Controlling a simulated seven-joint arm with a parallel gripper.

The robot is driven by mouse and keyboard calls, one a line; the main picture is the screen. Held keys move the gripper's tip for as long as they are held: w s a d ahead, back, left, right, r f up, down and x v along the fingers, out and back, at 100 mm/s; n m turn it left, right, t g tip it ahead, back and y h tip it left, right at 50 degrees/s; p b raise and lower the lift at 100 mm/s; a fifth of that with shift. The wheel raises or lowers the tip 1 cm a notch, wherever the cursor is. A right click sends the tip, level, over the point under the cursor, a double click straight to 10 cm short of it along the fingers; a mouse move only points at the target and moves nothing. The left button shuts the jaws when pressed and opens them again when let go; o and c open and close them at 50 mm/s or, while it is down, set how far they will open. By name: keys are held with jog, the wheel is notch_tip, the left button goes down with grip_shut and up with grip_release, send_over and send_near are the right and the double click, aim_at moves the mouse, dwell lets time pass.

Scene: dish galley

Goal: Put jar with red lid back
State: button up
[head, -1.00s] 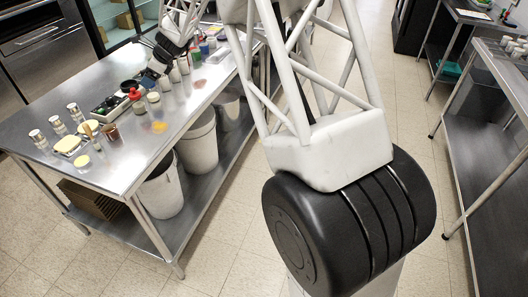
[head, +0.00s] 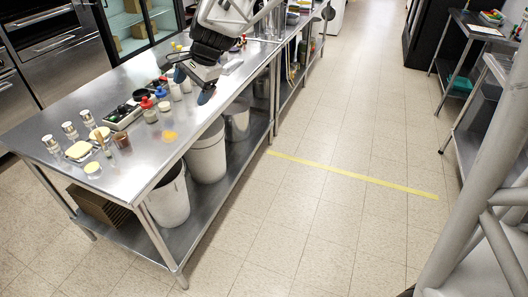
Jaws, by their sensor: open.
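A small jar with a red lid (head: 149,112) stands upright on the steel table (head: 165,150), near its middle. My gripper (head: 193,85) hangs over the table to the right of and behind the jar, with its blue-tipped fingers pointing down. It is open, its fingers apart, and it is clear of the red-lidded jar. Pale shakers (head: 176,91) stand beside and partly behind the gripper's left finger. Whether anything lies between the fingers is hard to make out.
A blue-lidded container (head: 161,94) and a black tray (head: 122,116) are close to the jar. Several silver-topped shakers (head: 70,131) and a brown cup (head: 122,143) stand at the left. An orange powder patch (head: 169,135) lies near the front edge. Bins (head: 207,160) stand underneath.

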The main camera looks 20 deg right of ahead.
jog(key=s+d+f+n+h, duration=0.1)
jog(key=s+d+n, duration=0.2)
jog(key=s, duration=0.8)
jog(key=s+d+f+n+h, duration=0.1)
jog(key=s+d+n+h, duration=0.1)
jog(key=s, duration=0.8)
jog(key=s+d+f+n+h, duration=0.1)
jog(key=s+d+n, duration=0.3)
jog(key=s, duration=0.7)
jog(key=shift+s+f+n+h, duration=0.15)
jog(key=shift+s+n+h, duration=0.15)
jog(key=shift+n, duration=0.8)
